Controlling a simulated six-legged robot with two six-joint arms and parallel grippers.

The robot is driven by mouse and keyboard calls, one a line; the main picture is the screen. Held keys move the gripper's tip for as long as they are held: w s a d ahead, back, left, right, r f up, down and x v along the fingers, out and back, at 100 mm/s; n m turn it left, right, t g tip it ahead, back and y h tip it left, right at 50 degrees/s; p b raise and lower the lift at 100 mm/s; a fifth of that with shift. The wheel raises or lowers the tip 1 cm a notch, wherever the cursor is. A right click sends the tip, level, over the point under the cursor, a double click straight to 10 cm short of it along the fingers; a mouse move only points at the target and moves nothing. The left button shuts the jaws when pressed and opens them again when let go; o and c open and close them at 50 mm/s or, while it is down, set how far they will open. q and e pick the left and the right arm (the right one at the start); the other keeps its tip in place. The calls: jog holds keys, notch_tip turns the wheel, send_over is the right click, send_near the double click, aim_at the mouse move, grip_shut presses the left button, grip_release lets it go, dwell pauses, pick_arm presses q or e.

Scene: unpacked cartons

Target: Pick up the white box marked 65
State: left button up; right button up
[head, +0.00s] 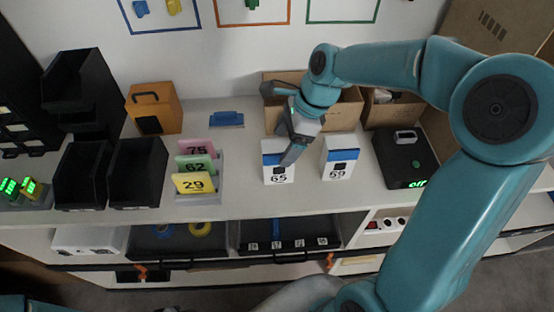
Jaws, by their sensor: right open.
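The white box marked 65 (278,175) stands upright on the white counter, with a blue band near its top. My right gripper (290,150) is just above and in front of this box, fingers pointing down, and hides part of its top. Its jaws are open, and I cannot tell whether a finger touches the box. A similar white box marked 69 (339,165) stands apart, to the right. A small part of my left arm shows at the lower left corner, but its gripper is out of view.
A rack with cards 75, 62 and 29 (197,184) stands to the left. Black bins (137,174) and an orange case (154,108) are farther left. An open carton (343,113) stands behind the boxes, and a black scale (402,160) is at right.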

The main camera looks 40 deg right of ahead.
aim_at(275, 155)
jog(key=shift+a+f, duration=0.4)
jog(key=shift+f, duration=0.15)
jog(key=x, duration=0.4)
jog(key=shift+w+d+p, duration=0.3)
jog(key=shift+w, duration=0.05)
jog(key=shift+a+f, duration=0.2)
jog(key=shift+f, duration=0.1)
jog(key=c, duration=1.2)
